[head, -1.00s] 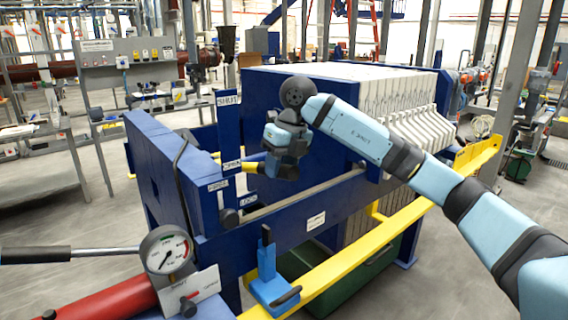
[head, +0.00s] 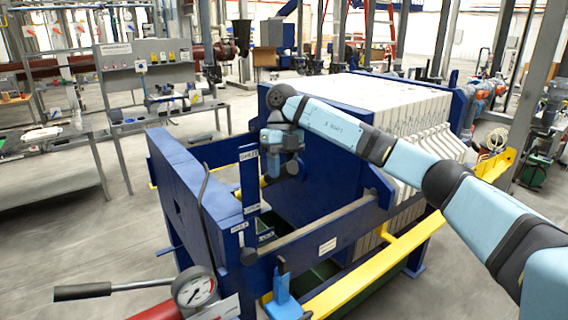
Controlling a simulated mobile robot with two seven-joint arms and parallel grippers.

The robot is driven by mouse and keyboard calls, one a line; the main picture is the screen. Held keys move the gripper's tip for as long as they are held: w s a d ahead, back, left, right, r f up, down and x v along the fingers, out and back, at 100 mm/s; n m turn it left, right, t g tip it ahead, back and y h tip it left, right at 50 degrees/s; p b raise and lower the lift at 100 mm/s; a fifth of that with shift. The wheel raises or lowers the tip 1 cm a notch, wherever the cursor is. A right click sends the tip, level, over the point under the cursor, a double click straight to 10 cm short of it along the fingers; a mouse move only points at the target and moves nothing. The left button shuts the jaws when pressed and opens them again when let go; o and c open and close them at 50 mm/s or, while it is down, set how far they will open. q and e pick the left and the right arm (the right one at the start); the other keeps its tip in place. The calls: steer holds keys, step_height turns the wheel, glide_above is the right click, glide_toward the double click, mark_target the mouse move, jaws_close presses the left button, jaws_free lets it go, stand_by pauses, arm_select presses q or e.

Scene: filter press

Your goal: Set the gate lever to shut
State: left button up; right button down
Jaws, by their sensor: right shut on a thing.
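The gate lever shows only as a short yellow piece (head: 264,182) beside the upright blue label plate (head: 250,185). This plate reads SHUT at its top and OPEN at its bottom. My right gripper (head: 279,152) is at about the height of the SHUT label, just right of the plate. It is shut on the gate lever. Its own body hides the fingertips and most of the lever, so the lever's exact angle cannot be told. My left gripper is not in view.
The blue press frame (head: 180,180) stands left of the plate, with a dark bent bar (head: 205,195) on it. White filter plates (head: 400,110) stand at the right. A pressure gauge (head: 194,291) and black-handled pump bar (head: 85,292) are in front.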

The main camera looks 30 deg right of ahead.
steer(key=shift+w+d+r, duration=0.1)
steer(key=shift+w+r, duration=0.05)
steer(key=shift+r, duration=0.35)
steer(key=c, duration=0.9)
jaws_free()
steer(key=shift+o, duration=0.8)
steer(key=shift+w+f, duration=0.1)
steer(key=shift+f, duration=0.1)
steer(key=v, duration=1.4)
steer(key=shift+p, duration=0.35)
steer(key=shift+f, duration=0.2)
